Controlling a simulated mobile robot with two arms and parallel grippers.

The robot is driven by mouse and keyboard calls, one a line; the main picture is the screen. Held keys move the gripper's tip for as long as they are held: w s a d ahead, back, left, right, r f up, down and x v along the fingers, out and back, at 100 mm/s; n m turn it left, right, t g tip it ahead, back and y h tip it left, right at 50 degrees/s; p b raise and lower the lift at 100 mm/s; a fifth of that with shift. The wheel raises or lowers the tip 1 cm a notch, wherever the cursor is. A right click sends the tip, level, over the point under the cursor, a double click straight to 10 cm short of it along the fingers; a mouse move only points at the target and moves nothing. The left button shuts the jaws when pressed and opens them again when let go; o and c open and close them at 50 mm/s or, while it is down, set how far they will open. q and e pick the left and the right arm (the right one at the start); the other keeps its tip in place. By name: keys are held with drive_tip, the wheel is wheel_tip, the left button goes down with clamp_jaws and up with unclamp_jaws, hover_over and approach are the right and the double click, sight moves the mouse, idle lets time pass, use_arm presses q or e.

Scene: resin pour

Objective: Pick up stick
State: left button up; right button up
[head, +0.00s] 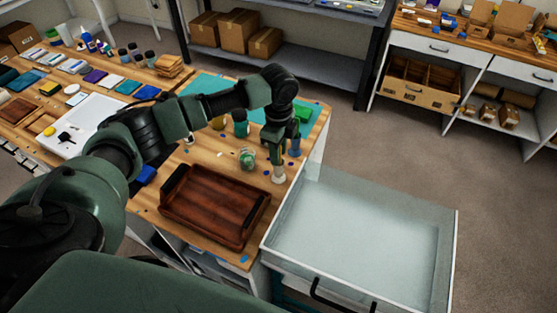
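My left arm reaches in from the left across the wooden worktable. My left gripper (285,160) points down over the table's right edge, with its two fingers apart. A small pale cup-like thing (278,175) is right below the nearer finger, and a small blue thing (295,152) is by the farther one. I cannot tell if either touches the gripper. A jar with green and white contents (247,158) stands to the left of the gripper. I cannot make out a stick; it may be hidden or too small. My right gripper is not in view.
An empty dark wooden tray (210,207) lies in front of the gripper. An open, pale, empty drawer (448,245) sticks out at the right. A white board (85,122) and supplies cover the left side.

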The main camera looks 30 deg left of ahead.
use_arm(q)
drive_tip(key=shift+f, duration=0.25)
clamp_jaws()
drive_tip(key=shift+r, duration=0.15)
